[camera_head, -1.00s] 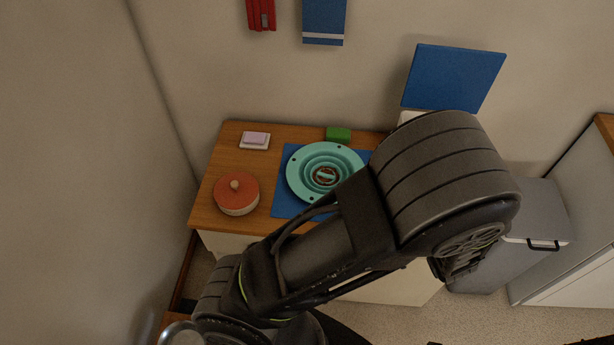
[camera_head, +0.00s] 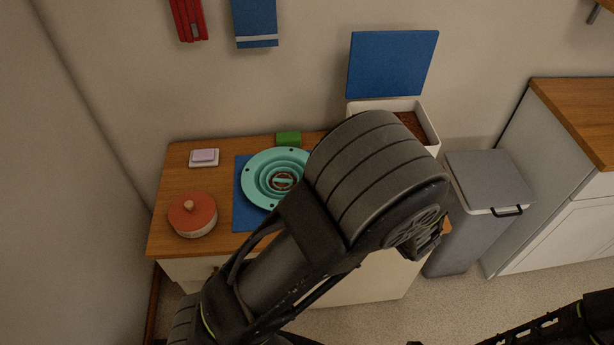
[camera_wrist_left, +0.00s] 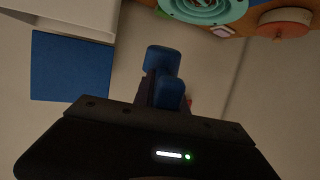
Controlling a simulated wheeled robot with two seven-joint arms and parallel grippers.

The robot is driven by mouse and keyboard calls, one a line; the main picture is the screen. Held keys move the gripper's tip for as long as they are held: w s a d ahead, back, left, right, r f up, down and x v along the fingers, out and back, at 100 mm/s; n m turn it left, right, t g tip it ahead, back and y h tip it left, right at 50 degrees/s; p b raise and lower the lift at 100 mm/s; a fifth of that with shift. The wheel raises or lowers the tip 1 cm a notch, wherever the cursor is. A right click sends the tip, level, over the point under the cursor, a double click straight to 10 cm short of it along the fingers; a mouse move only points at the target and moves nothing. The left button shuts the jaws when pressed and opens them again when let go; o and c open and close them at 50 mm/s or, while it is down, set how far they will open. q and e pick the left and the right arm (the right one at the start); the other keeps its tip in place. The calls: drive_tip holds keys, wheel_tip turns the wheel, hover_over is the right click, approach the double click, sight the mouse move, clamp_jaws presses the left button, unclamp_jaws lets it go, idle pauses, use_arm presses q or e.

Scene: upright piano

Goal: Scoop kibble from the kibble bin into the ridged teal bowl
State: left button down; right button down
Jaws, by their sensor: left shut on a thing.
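The ridged teal bowl (camera_head: 262,163) sits on a blue mat (camera_head: 243,215) on the wooden counter, with brown bits around its centre; my arm covers its right edge. It also shows at the top of the left wrist view (camera_wrist_left: 205,8). The white kibble bin (camera_head: 428,127) stands right of the counter with its blue lid (camera_head: 392,63) raised and brown kibble (camera_head: 411,124) inside, partly behind my arm. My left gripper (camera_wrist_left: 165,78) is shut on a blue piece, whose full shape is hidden. My right gripper is not in view.
A red-lidded pot (camera_head: 192,215), a pink block on a white dish (camera_head: 204,157) and a green block (camera_head: 288,139) are on the counter. A grey lidded trash can (camera_head: 485,185) stands to the right, before another cabinet (camera_head: 560,235). Floor between them is bare.

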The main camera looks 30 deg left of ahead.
use_arm(q)
drive_tip(key=w+a+f+n+g+y+b, duration=0.1)
drive_tip(key=a+f+b, duration=0.2)
drive_tip(key=b, duration=0.4)
drive_tip(key=w+a+f+n+g+y+b, duration=0.1)
drive_tip(key=w+a+f+y+b, duration=0.1)
drive_tip(key=a+f+b, duration=0.2)
drive_tip(key=w+a+f+n+g+y+b, duration=0.1)
drive_tip(key=a+f+b, duration=0.3)
drive_tip(key=b, duration=0.5)
drive_tip(key=shift+w+a+f+n+g+y+b, duration=0.1)
drive_tip(key=shift+a+n+g+y+b, duration=0.1)
drive_tip(key=shift+a+g+y, duration=0.15)
drive_tip(key=shift+w+a+f+n+g+y+b, duration=0.1)
drive_tip(key=shift+a+n+g+y+b, duration=0.15)
drive_tip(key=shift+a, duration=0.2)
drive_tip(key=shift+a+r, duration=0.15)
drive_tip(key=shift+a, duration=0.15)
